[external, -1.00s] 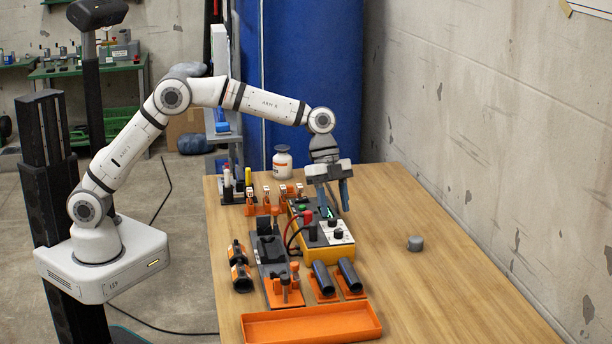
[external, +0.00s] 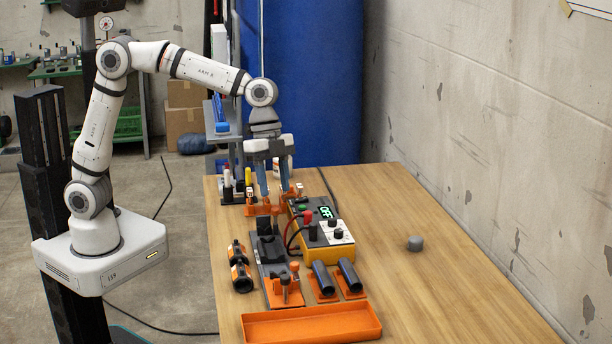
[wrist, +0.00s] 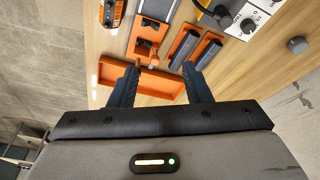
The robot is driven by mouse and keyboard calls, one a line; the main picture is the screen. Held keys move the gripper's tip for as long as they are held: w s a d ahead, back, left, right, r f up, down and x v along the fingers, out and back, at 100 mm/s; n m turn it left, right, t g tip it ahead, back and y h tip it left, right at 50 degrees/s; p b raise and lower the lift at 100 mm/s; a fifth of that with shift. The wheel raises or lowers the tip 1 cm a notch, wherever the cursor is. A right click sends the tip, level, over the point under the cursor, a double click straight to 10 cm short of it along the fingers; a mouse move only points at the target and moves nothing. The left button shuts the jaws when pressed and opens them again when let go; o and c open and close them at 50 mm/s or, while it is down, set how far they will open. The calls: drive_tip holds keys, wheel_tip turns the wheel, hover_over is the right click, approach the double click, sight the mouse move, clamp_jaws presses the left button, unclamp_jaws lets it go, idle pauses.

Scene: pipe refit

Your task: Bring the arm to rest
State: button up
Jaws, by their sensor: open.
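My gripper (external: 273,188) is open and empty, pointing down above the far left part of the wooden table (external: 430,290). In the external view its two blue-grey fingers hang in front of the orange clips (external: 262,210) and partly hide them. In the wrist view my gripper (wrist: 160,85) shows both fingers apart with nothing between them. My arm is bent up and over from its white base at the left.
A yellow meter (external: 328,236) with a lit display stands mid-table. An orange tray (external: 312,322) lies in front. The table's right side is mostly clear, apart from a grey knob (external: 415,243).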

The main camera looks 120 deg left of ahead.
drive_tip(key=s+d+r+n+p, duration=0.2)
drive_tip(key=s+d+r+p, duration=0.1)
drive_tip(key=s+d, duration=1.05)
drive_tip(key=s+d+f+n, duration=0.1)
drive_tip(key=s+d, duration=0.1)
drive_tip(key=s, duration=0.4)
drive_tip(key=s+d+f+y+p, duration=0.1)
drive_tip(key=s+d, duration=0.1)
drive_tip(key=s, duration=0.5)
drive_tip(key=shift+d+f+n+y+p, duration=0.3)
drive_tip(key=shift+d+n, duration=0.1)
drive_tip(key=shift+c, duration=0.2)
idle(0.4)
